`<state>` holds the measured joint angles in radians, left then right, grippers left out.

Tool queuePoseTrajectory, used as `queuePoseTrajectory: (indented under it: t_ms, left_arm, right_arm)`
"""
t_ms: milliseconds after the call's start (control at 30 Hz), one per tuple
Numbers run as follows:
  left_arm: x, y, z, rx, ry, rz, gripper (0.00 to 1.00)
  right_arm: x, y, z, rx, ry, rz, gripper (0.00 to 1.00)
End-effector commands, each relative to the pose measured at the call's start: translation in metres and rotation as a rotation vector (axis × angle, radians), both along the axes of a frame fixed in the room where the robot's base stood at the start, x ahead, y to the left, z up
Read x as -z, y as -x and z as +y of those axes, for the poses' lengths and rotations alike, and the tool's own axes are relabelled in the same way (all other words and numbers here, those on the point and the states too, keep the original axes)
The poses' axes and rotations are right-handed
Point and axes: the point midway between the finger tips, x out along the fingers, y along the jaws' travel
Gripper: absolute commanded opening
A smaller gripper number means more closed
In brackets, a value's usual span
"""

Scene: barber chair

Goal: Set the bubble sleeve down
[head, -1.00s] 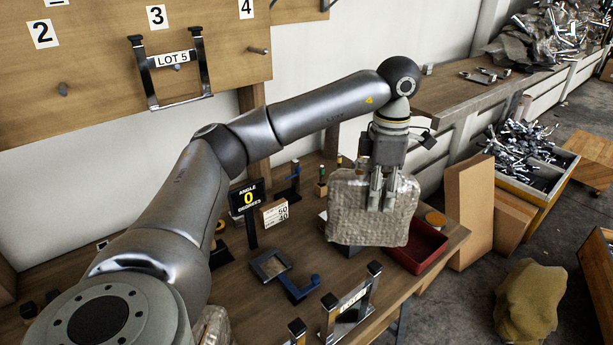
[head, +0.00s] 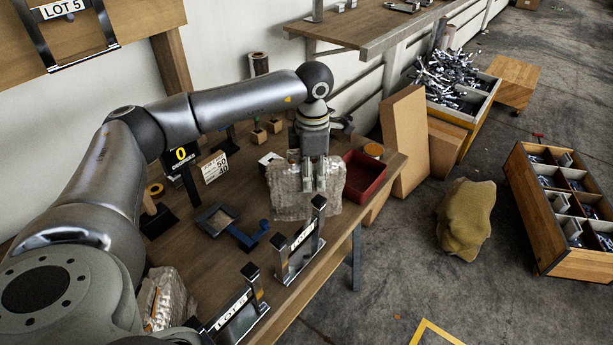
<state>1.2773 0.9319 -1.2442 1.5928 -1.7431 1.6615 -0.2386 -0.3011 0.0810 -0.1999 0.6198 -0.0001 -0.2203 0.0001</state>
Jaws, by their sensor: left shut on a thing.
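The bubble sleeve (head: 287,198) is a pale, crinkled, wrapped block. My left gripper (head: 314,186) points down and is shut on it, with the fingers over its near face. The sleeve is over the right part of the wooden workbench (head: 200,262), just left of a red tray (head: 366,176). A metal lot frame partly overlaps its lower right side. I cannot tell whether its underside touches the bench. My right gripper is not in view.
Two metal lot frames (head: 301,248) stand along the bench's near edge. A blue clamp (head: 250,236) and a dark square frame (head: 216,219) lie left of the sleeve. Another wrapped bundle (head: 168,300) is at the near left. Cardboard panels (head: 404,140) stand beyond the bench.

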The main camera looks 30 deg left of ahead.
Motion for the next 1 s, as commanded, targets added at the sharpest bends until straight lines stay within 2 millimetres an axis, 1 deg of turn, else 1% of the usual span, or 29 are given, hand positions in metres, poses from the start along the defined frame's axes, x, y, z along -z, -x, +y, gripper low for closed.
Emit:
queuePoseTrajectory:
  t_ms: [200,267,500,633,667,700,1000]
  left_arm:
    - [0.027,0.001,0.000,-0.001,-0.001,0.003,0.28]
    - [0.034,0.001,0.000,0.000,0.000,0.003,0.28]
    - [0.036,0.000,0.000,0.000,-0.001,-0.001,0.28]
    - [0.041,0.000,0.000,0.000,-0.001,0.001,0.28]
    - [0.039,0.000,0.000,0.000,0.000,0.000,0.50]
    - [0.039,0.000,0.000,0.000,-0.001,0.001,0.55]
    - [0.038,0.000,0.000,0.000,-0.001,0.001,0.55]
  right_arm:
    - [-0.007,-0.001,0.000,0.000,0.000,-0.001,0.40]
    - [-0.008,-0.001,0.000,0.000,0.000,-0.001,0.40]
    - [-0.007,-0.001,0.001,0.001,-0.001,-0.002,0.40]
    - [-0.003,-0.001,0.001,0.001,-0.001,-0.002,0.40]
    - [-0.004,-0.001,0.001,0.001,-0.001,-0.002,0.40]
    - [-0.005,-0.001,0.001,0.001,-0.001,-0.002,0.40]
    - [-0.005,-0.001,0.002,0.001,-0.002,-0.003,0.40]
